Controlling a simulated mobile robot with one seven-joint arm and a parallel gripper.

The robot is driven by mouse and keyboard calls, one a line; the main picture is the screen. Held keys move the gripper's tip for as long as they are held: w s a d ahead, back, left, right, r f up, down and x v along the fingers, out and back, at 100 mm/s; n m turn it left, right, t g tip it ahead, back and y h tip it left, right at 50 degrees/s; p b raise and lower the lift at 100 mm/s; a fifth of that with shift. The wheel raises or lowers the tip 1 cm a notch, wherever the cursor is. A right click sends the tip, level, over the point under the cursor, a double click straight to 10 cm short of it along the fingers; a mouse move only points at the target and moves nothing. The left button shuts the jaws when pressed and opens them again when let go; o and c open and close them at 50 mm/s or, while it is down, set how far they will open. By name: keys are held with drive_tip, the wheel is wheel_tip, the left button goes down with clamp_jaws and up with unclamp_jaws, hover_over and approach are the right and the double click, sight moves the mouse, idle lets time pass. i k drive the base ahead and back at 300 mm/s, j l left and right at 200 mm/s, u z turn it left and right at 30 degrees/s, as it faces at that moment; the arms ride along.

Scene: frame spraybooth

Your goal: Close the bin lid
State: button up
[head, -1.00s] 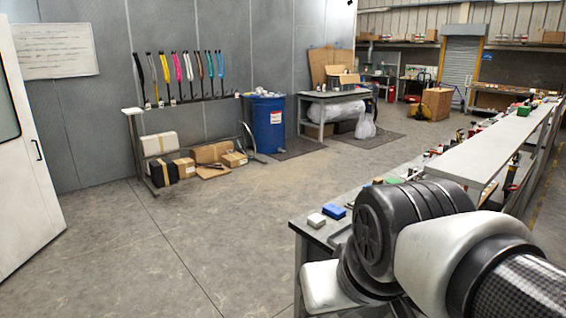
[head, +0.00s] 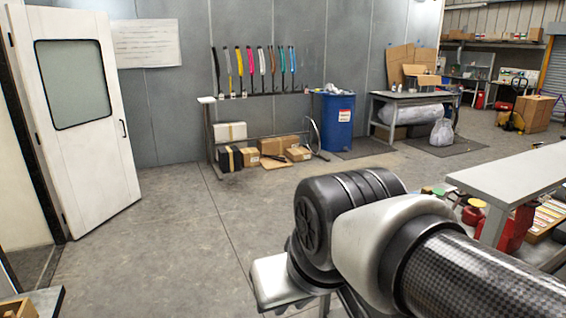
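A blue bin (head: 338,124) with a white and red label stands upright on the floor against the grey wall, across the room. Crumpled whitish stuff (head: 336,90) shows at its top. I cannot make out a lid at this distance. My arm reaches across the lower right of the head view, far from the bin. My gripper's fingers do not show.
A rack (head: 262,95) with colored frame parts stands left of the bin, with cardboard boxes (head: 272,147) beneath. A workbench (head: 414,98) stands right of the bin. A white door (head: 85,165) stands open at left. A white table (head: 515,165) is at right. The middle floor is clear.

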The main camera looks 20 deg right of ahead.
sight(525, 213)
drive_tip(key=k+l, duration=0.1)
drive_tip(key=l, duration=0.4)
drive_tip(key=k+l, duration=0.1)
drive_tip(key=l, duration=0.45)
drive_tip(key=k+l, duration=0.1)
drive_tip(key=l, duration=0.4)
drive_tip(key=k+l, duration=0.15)
drive_tip(key=l, duration=0.35)
drive_tip(key=k+l, duration=0.1)
drive_tip(key=l, duration=0.45)
drive_tip(key=k+l, duration=0.1)
drive_tip(key=l, duration=0.4)
